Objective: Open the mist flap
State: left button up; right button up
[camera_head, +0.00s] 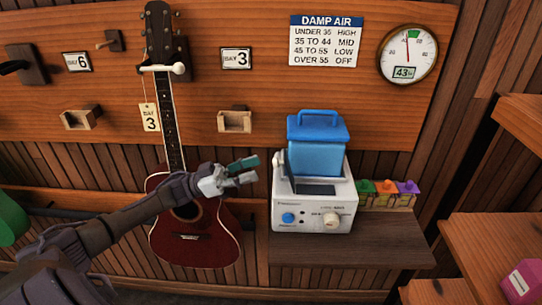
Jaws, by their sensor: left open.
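A white humidifier (314,211) with a blue tank (317,152) on top stands on a wooden shelf at the right of centre. Its front has a blue knob (288,218) and a white dial (331,220). A dark panel (315,187) lies below the tank; I cannot tell for sure whether it is the mist flap. A small white piece sticks up at the humidifier's upper left side. My left gripper (254,170) is open and empty, just left of the humidifier and apart from it. My right gripper is out of view.
Small green, orange and purple pieces (386,187) stand right of the humidifier. A damp air chart (326,41) and a round gauge (407,54) reading 43 hang above. The front of the shelf (350,253) is bare.

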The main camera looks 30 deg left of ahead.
pick_arm(q)
jog(key=p+x, duration=0.1)
jog(key=x, duration=0.4)
jog(key=shift+w+d+p, duration=0.2)
jog(key=shift+d+p, duration=0.1)
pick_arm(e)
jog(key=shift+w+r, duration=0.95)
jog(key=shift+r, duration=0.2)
pick_arm(q)
grip_shut()
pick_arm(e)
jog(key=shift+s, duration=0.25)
